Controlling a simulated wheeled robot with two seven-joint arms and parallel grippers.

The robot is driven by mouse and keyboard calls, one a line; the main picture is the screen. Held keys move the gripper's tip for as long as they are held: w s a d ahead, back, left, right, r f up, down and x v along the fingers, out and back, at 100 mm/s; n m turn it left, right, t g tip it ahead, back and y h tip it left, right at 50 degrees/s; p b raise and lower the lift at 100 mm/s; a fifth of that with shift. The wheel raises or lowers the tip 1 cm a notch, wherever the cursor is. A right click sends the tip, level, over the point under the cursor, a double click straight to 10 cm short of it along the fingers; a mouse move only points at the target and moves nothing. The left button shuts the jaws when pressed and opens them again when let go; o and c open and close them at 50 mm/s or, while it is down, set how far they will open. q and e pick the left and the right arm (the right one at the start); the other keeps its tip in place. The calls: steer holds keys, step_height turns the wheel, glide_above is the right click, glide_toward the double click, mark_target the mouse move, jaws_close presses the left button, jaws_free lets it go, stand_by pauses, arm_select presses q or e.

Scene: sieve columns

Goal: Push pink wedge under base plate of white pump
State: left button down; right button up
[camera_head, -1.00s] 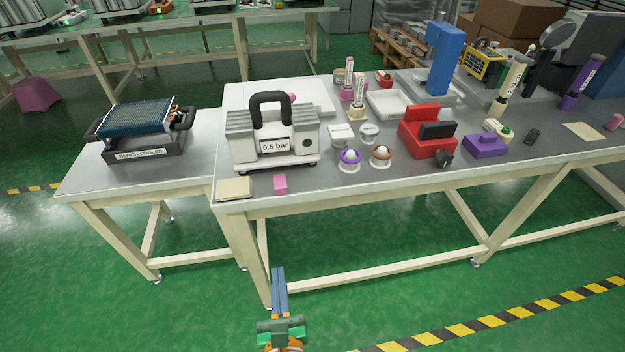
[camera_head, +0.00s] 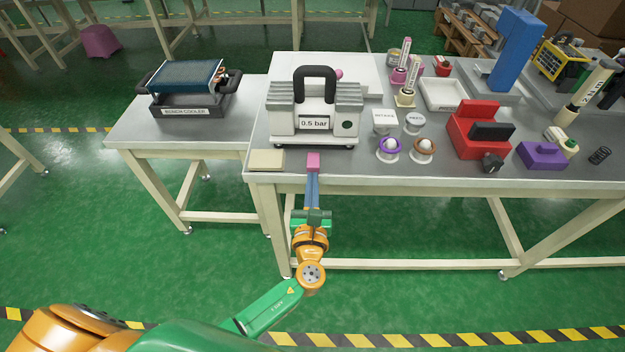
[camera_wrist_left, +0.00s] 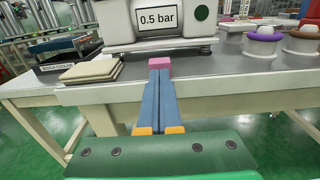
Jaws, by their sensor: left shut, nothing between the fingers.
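The white pump (camera_head: 285,122) with a black handle and a "0.5 bar" label stands near the front edge of the table; it also shows in the left wrist view (camera_wrist_left: 120,22). Its base plate (camera_head: 312,146) rests on small dark feet with a narrow gap below. The pink wedge (camera_head: 313,160) sits at the table edge in front of the pump; it also shows in the left wrist view (camera_wrist_left: 159,63). My left gripper (camera_head: 312,177) is shut and empty, its blue fingertips (camera_wrist_left: 159,74) right at the wedge's near face. Contact is hard to tell. My right gripper is not in view.
A beige pad (camera_head: 267,160) lies left of the wedge. Purple (camera_head: 389,152) and brown (camera_head: 423,151) ringed pieces stand to the right, beyond them a red block (camera_head: 470,140). A bench cooler (camera_head: 185,105) stands on the left table. A bare table strip lies right of the wedge.

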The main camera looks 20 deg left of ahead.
mark_target(313, 160)
arm_select(q)
steer(key=shift+w, duration=0.25)
steer(key=shift+a, duration=0.1)
steer(key=x, duration=0.2)
steer(key=shift+w+b, duration=0.3)
steer(key=shift+b, duration=0.05)
steer(key=shift+s, duration=0.1)
